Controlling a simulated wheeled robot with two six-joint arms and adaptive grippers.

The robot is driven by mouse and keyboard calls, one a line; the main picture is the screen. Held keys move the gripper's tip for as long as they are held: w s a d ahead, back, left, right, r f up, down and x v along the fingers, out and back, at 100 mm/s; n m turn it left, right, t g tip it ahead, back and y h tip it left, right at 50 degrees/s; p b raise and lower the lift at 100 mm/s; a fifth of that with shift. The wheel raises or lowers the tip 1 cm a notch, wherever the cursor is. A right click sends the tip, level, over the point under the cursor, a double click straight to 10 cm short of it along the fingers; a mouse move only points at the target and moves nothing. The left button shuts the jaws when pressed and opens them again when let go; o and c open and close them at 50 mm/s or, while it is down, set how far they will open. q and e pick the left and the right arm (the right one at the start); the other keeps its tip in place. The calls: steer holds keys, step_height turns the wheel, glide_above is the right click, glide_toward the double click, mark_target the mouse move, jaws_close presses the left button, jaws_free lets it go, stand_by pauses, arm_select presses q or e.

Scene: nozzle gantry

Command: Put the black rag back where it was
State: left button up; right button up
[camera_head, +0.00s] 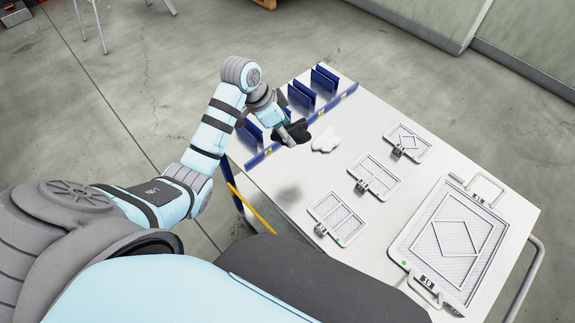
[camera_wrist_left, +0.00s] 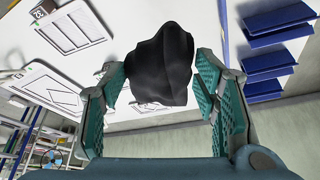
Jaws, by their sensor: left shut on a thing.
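The black rag (camera_head: 293,131) is a crumpled dark cloth at the left side of the white table, next to the blue-edged rack strip. My left gripper (camera_head: 287,135) reaches over the table's left side and is shut on it. In the left wrist view the black rag (camera_wrist_left: 160,65) hangs bunched between the two teal fingers of the left gripper (camera_wrist_left: 158,78). From the head view I cannot tell whether the rag touches the table. A white rag (camera_head: 325,143) lies just right of it. My right gripper is not in view.
Several blue slotted holders (camera_head: 301,95) line the table's left edge. Small framed plates (camera_head: 375,176) with dark clips lie in the middle. A large framed plate (camera_head: 453,238) with handles lies at the right. A dark smudge (camera_head: 288,195) marks otherwise clear tabletop.

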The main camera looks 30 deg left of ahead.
arm_select(q)
glide_above(290, 172)
steer(key=a, duration=0.1)
step_height(290, 172, down, 8)
steer(key=f+b, duration=0.1)
steer(key=f, duration=0.2)
steer(key=f+b, duration=0.1)
steer(key=f, duration=0.2)
steer(key=s+f+b, duration=0.1)
steer(key=f, duration=0.2)
steer(key=shift+f, duration=0.35)
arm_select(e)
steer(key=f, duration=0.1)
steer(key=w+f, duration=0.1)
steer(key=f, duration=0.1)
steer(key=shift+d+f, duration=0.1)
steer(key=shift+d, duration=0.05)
arm_select(q)
steer(key=o, duration=1.3)
